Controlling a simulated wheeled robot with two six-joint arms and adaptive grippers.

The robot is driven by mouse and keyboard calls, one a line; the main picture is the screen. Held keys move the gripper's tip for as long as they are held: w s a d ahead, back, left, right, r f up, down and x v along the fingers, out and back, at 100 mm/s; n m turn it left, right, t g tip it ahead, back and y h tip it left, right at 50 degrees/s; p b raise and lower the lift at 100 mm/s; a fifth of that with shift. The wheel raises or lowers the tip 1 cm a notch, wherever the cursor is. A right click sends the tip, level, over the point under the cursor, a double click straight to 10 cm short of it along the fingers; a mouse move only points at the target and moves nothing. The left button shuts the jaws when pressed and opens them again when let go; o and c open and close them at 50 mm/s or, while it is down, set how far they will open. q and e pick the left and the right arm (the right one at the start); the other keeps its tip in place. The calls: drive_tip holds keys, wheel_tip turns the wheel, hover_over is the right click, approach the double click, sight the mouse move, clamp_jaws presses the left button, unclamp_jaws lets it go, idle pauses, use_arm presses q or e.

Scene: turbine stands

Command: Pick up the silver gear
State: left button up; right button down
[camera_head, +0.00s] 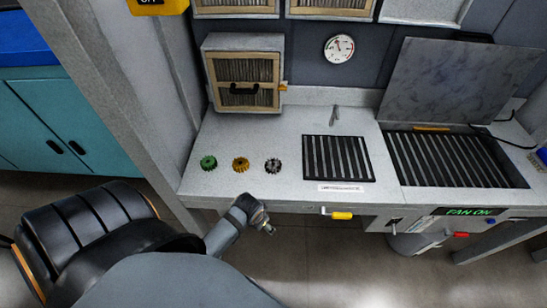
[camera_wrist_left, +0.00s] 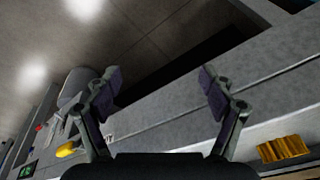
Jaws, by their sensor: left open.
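The silver gear (camera_head: 273,166) lies on the grey worktop in the head view, at the right end of a row with a yellow gear (camera_head: 240,164) and a green gear (camera_head: 208,163). My left gripper (camera_head: 266,226) is just off the worktop's front edge, below the silver gear in the picture and apart from it. In the left wrist view my left gripper (camera_wrist_left: 160,82) is open, with nothing between its fingers. The yellow gear also shows there at the lower right (camera_wrist_left: 283,148). I cannot make out the silver gear in that view. My right gripper is not in view.
The worktop (camera_head: 225,137) holds a boxed filter unit (camera_head: 244,75) behind the gears and a slotted grille (camera_head: 338,158) to their right. A yellow handle (camera_head: 341,215) juts from the front edge. A tilted grey panel (camera_head: 455,80) stands at the right.

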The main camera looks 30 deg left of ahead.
use_arm(q)
wheel_tip(320, 180, up, 13)
drive_tip(key=w+m+p, duration=0.1)
drive_tip(key=w+p, duration=0.1)
drive_tip(key=w, duration=0.3)
drive_tip(key=w+a+m+g, duration=0.1)
drive_tip(key=w, duration=0.2)
drive_tip(key=w+a+m, duration=0.1)
drive_tip(key=w, duration=0.2)
drive_tip(key=shift+a+r, duration=0.1)
drive_tip(key=shift+r, duration=0.15)
wheel_tip(320, 180, up, 6)
drive_tip(key=m+g, duration=0.2)
hover_over(273, 163)
drive_tip(key=shift+h, duration=0.4)
drive_tip(key=f+b, duration=0.4)
drive_tip(key=d+f+b, duration=0.1)
drive_tip(key=f+b, duration=0.6)
drive_tip(key=shift+a+f, duration=0.1)
drive_tip(key=shift+a, duration=0.3)
drive_tip(key=shift+r, duration=0.2)
drive_tip(key=shift+c, duration=0.4)
clamp_jaws()
